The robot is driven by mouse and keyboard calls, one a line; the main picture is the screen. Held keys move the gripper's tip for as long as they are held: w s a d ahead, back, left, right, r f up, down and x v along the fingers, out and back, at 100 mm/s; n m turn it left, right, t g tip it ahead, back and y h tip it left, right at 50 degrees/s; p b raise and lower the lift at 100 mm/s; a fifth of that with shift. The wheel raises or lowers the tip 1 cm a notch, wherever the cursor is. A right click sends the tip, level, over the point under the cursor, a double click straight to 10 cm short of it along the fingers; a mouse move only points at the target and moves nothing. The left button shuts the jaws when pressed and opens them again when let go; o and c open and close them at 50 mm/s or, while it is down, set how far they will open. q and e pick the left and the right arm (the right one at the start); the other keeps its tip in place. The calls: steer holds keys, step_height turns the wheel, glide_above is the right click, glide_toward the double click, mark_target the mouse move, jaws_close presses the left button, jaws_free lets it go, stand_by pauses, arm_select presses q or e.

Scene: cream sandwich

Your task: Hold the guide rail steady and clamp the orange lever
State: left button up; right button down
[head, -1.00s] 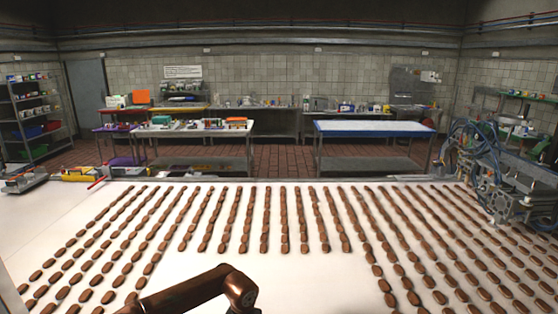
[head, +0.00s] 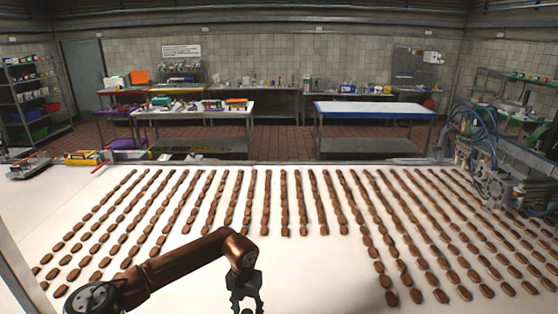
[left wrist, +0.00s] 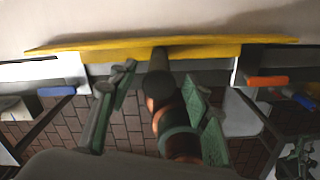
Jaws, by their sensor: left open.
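My left gripper (head: 245,303) hangs below the copper wrist at the bottom middle of the head view, above the white belt. In the left wrist view its two greenish fingers (left wrist: 160,115) are apart, with a dark and copper-ringed cylinder (left wrist: 160,88) showing between them; I cannot tell whether they touch it. A long yellow bar (left wrist: 100,47) crosses the top of that view. A short orange bar (left wrist: 267,82) is at its right. In the head view, small yellow parts (head: 82,159) and a thin red-orange stick (head: 98,169) sit at the belt's far left edge. I cannot tell which is the guide rail or lever. My right gripper is out of view.
Rows of brown biscuits (head: 284,205) cover much of the white belt (head: 330,275); its front middle is bare. A machine with blue hoses (head: 478,150) stands at the right. Worktables (head: 375,110) stand beyond the belt. A blue bar (left wrist: 57,91) is left in the wrist view.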

arm_select(q)
steer(key=shift+o, duration=0.4)
steer(key=shift+f, duration=0.1)
steer(key=o, duration=0.5)
